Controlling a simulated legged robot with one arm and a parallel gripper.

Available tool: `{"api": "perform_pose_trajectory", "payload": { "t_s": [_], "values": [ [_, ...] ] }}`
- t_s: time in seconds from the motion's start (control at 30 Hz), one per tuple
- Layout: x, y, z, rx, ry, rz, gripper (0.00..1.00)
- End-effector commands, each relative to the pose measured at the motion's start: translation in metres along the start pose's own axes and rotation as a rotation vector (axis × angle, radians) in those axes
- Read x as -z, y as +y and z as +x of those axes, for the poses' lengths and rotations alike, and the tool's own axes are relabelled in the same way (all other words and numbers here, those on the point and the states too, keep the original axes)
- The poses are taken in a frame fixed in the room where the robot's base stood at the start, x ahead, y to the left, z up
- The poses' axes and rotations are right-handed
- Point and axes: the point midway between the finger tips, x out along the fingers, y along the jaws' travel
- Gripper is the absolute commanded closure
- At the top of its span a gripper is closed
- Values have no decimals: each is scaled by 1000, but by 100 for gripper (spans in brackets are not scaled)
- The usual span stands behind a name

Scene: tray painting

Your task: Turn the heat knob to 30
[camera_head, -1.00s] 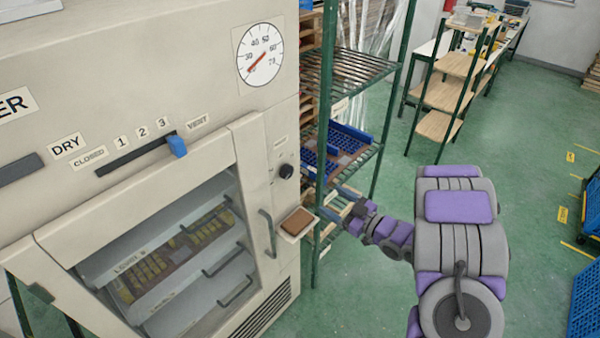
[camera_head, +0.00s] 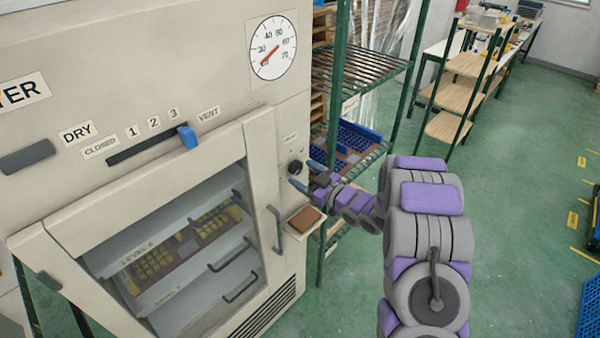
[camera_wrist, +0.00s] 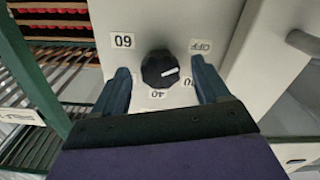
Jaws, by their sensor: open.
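The black heat knob (camera_head: 295,167) is on the right part of the dryer front. In the wrist view the knob (camera_wrist: 158,69) is faceted, with a white mark pointing right, between the OFF label (camera_wrist: 200,46) and a label partly hidden by the right finger. A 60 label (camera_wrist: 122,40) is at upper left and a 40 label (camera_wrist: 157,94) is below the knob. My gripper (camera_head: 307,176) is open in front of the knob. In the wrist view its fingers (camera_wrist: 160,72) stand left and right of the knob, with gaps; contact is not visible.
A round dial (camera_head: 273,48) is above, its red needle pointing lower left. A blue vent slider (camera_head: 187,137), the door handle (camera_head: 276,230) and a small shelf with a brown block (camera_head: 304,219) are near. A green rack (camera_head: 340,80) stands right behind.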

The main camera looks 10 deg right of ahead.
Motion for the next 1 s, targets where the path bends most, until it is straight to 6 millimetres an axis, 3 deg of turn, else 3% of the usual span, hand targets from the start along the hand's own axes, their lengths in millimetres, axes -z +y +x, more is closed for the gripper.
{"api": "perform_pose_trajectory", "payload": {
  "t_s": [0.2, 0.53, 1.0],
  "values": [
    [0, 0, 19, 0, 3, -1, 25],
    [0, 1, 22, 0, 2, -1, 25],
    [0, 1, 21, -1, 2, -1, 70]
  ]
}}
